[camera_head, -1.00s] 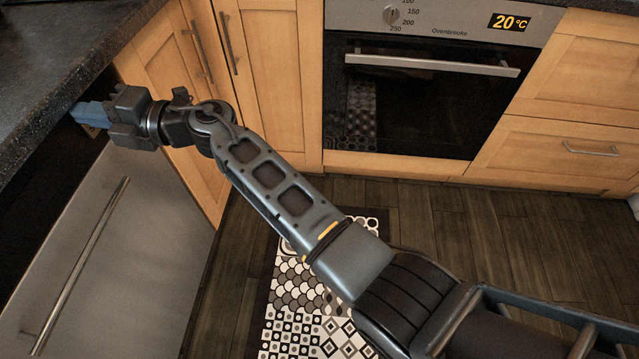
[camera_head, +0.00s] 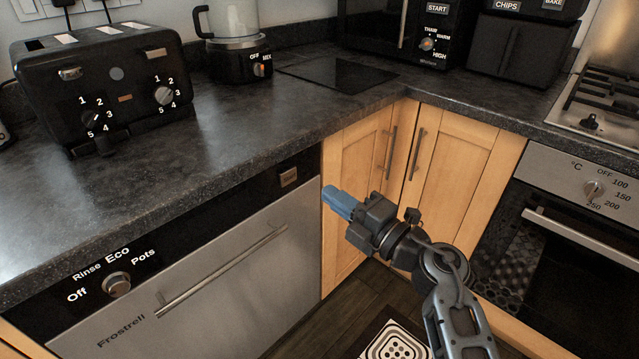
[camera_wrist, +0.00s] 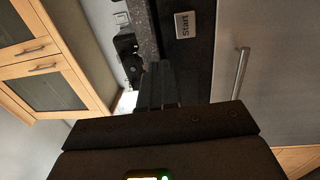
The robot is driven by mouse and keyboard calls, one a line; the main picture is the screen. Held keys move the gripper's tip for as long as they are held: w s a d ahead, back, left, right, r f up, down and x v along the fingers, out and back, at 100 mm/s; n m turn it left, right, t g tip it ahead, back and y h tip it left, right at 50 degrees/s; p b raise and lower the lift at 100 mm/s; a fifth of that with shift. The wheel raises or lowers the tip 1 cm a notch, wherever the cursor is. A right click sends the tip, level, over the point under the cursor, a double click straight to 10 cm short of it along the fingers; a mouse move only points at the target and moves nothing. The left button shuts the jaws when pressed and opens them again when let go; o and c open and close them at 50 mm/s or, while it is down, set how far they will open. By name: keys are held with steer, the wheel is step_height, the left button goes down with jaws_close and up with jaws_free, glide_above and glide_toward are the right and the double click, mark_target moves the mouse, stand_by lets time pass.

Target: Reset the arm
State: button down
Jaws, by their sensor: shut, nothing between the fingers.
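My gripper (camera_head: 340,201) is in the lower middle of the head view, in front of the right end of the dishwasher (camera_head: 215,285) and below the counter edge. Its blue fingers are together, with nothing between them, and point left. In the wrist view the shut fingers (camera_wrist: 156,86) reach up toward the dishwasher's dark control strip and the start button (camera_wrist: 185,25). I cannot tell whether the fingertips touch the dishwasher front. My arm comes up from the bottom right, bent at the wrist.
The dark counter (camera_head: 230,150) holds a toaster (camera_head: 100,85), a blender (camera_head: 236,45) and a microwave (camera_head: 420,35). Wooden cabinets (camera_head: 455,160) and an oven (camera_head: 560,230) stand right of my gripper. The dishwasher handle (camera_head: 222,270) sticks out to the left. A patterned mat (camera_head: 395,343) lies on the floor.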

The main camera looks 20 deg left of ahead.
steer(key=s+d+f+m+t+h+p, duration=0.3)
steer(key=s+d+m+t+h, duration=0.8)
steer(key=s+d+m, duration=1.2)
steer(key=s+d+r+m+g+h+p, duration=0.1)
steer(key=s+d+r+m+h, duration=0.2)
steer(key=s+d, duration=0.4)
steer(key=s+d+r+m+g+h+p, duration=0.1)
steer(key=s+d+r+m+h, duration=0.3)
steer(key=s, duration=1)
steer(key=d+m, duration=0.2)
steer(key=d, duration=0.2)
steer(key=shift+s+d+r+g+p, duration=0.25)
steer(key=shift+s+g+p, duration=0.05)
steer(key=shift+s+g, duration=0.1)
steer(key=shift+a, duration=0.1)
